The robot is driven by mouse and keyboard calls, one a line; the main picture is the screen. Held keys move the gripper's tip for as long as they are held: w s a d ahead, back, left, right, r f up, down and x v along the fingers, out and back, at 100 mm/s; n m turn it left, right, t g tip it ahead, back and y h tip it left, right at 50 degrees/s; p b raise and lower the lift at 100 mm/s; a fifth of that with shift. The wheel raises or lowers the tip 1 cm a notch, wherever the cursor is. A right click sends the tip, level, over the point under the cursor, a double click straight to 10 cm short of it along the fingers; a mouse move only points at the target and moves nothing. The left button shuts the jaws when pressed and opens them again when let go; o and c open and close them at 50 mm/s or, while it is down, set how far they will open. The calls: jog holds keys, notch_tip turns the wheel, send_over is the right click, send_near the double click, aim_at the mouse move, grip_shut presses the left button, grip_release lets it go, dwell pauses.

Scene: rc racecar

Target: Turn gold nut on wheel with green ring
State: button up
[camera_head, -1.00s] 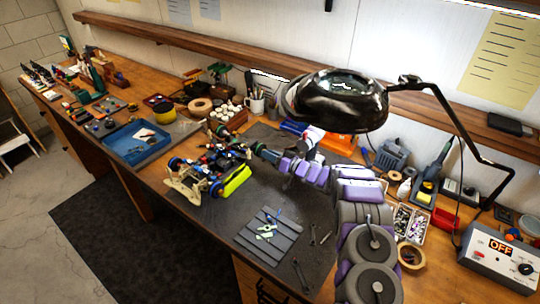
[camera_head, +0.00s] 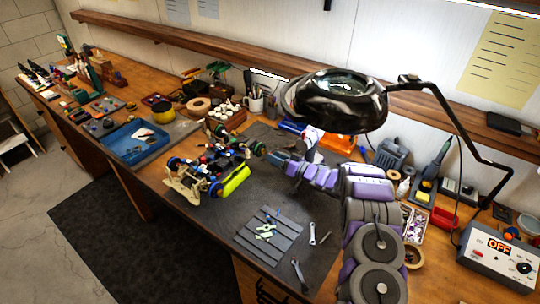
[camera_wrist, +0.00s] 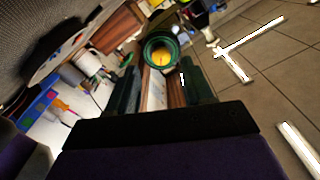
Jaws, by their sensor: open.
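The racecar (camera_head: 208,168) stands on the dark mat, with a yellow side and wheels with coloured rings. The wheel with the green ring (camera_head: 259,149) is on its right side, facing my gripper (camera_head: 270,156). In the wrist view this wheel (camera_wrist: 160,42) shows its green ring around the gold nut (camera_wrist: 161,57). My gripper (camera_wrist: 160,76) is open, with one dark finger at each side, and points at the wheel. The nut appears just beyond the fingertips, between them; I cannot tell the exact gap. Nothing is held.
A grey ridged tray (camera_head: 268,236) with small parts lies in front of the car, with wrenches (camera_head: 312,234) beside it. A black lamp (camera_head: 340,100) hangs over my arm. A blue tray (camera_head: 138,142) is at the left. The mat between car and grey tray is clear.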

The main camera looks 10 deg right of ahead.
jog(key=p+v, duration=0.1)
jog(key=v, duration=1.2)
jog(key=shift+d, duration=0.1)
jog(key=shift+s+d+f, duration=0.1)
jog(key=shift+s+d, duration=0.15)
jog(key=shift+s, duration=0.05)
